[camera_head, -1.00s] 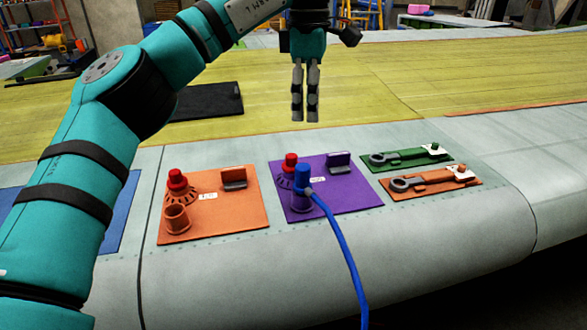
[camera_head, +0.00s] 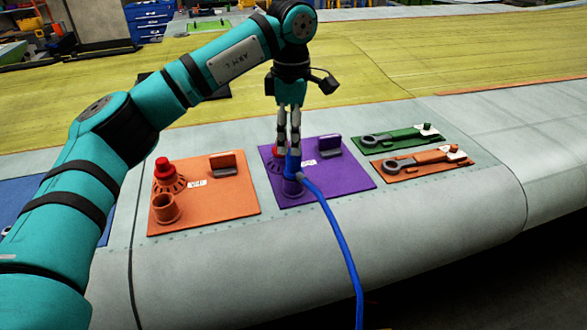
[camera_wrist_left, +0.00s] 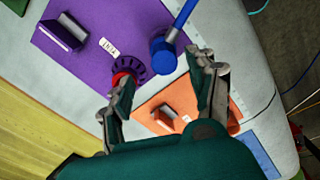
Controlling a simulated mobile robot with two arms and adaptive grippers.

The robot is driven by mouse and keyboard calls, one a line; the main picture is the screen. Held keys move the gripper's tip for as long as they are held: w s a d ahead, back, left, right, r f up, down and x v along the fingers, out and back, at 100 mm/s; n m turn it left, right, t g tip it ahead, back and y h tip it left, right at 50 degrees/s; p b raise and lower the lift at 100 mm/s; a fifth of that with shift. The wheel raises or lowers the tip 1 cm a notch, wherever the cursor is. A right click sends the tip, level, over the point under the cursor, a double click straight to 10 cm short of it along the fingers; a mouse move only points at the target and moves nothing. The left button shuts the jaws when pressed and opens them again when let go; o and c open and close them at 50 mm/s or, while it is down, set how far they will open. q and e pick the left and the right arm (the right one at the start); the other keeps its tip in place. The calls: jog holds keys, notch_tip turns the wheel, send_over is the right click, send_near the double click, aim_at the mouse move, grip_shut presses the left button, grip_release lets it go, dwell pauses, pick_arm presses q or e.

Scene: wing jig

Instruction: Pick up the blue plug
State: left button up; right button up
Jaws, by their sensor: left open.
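The blue plug (camera_head: 293,165) stands upright in the purple socket (camera_head: 292,188) on the purple plate (camera_head: 352,178), with a blue cable (camera_head: 343,245) running from it toward the front. My left gripper (camera_head: 289,152) points down at the plug's top, its fingers partly covering the plug and the red cap behind it. In the left wrist view, the blue plug (camera_wrist_left: 163,56) shows between and a little beyond the spread fingertips (camera_wrist_left: 165,84). The gripper is open, with a gap visible on both sides. My right gripper is not in view.
An orange plate (camera_head: 235,204) with a red-capped connector (camera_head: 164,172) and an empty orange socket (camera_head: 165,209) lies to the left. Green (camera_head: 400,138) and orange (camera_head: 425,163) tool plates lie to the right. The grey front surface is clear except for the cable.

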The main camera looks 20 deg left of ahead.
aim_at(293, 169)
pick_arm(q)
jog(key=f, duration=0.1)
jog(key=f+p, duration=0.1)
jog(key=f, duration=0.1)
jog(key=f+p, duration=0.1)
jog(key=shift+s+d+f, duration=0.2)
jog(key=shift+s+f, duration=0.05)
jog(key=shift+s, duration=0.05)
jog(key=shift+f, duration=0.25)
jog(key=shift+c, duration=1.7)
jog(key=c, duration=0.8)
jog(key=shift+c, duration=0.2)
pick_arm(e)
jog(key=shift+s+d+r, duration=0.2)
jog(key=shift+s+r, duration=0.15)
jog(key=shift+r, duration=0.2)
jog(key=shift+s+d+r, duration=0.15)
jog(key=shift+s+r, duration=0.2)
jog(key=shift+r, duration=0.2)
